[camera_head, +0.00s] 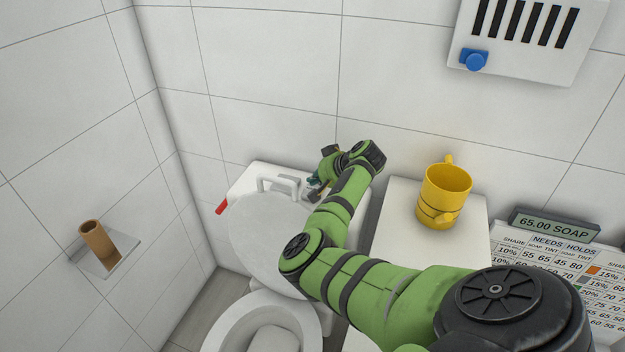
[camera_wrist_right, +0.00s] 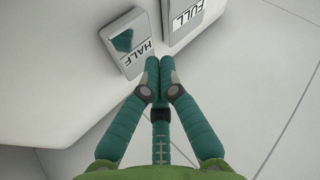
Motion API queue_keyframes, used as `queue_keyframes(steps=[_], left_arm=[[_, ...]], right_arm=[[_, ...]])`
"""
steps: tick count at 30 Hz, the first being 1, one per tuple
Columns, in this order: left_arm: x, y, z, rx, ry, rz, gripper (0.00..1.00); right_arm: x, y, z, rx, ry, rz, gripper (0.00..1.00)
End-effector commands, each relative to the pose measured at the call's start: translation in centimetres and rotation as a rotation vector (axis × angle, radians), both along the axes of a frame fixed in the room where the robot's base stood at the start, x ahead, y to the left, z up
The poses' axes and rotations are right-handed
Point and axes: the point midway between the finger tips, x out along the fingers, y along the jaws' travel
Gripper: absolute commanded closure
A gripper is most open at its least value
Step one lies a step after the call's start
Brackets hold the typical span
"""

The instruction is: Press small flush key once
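In the right wrist view the small flush key is a pale block (camera_wrist_right: 128,58) marked HALF, with a teal patch on its face. A second pale key (camera_wrist_right: 186,16) marked FULL stands beside it, cut off by the top edge. My right gripper (camera_wrist_right: 159,66) has its teal fingertips together with nothing between them. The tips appear just below and right of the HALF key; I cannot tell whether they touch. In the head view my right gripper (camera_head: 314,184) is over the top of the white toilet cistern (camera_head: 244,184), and my arm partly hides that area. My left gripper is not in view.
The raised toilet lid (camera_head: 265,232) and bowl (camera_head: 228,325) are in front of the cistern. A red piece (camera_head: 221,207) sticks out at its left. A yellow mug (camera_head: 437,208) stands on a white surface (camera_head: 400,240) right of my arm. Tiled walls close off left and back.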

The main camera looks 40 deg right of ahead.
Motion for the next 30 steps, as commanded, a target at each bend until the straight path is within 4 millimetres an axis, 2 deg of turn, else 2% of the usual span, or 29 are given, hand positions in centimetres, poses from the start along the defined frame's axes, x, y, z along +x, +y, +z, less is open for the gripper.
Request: queue_keyframes(steps=[10, 30], left_arm=[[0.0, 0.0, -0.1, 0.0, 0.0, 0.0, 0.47], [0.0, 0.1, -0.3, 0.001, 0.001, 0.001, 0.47]], right_arm=[[0.0, 0.0, -0.9, 0.0, 0.001, 0.0, 1.0], [0.0, 0.0, -1.2, 0.0, 0.0, 0.0, 1.0]])
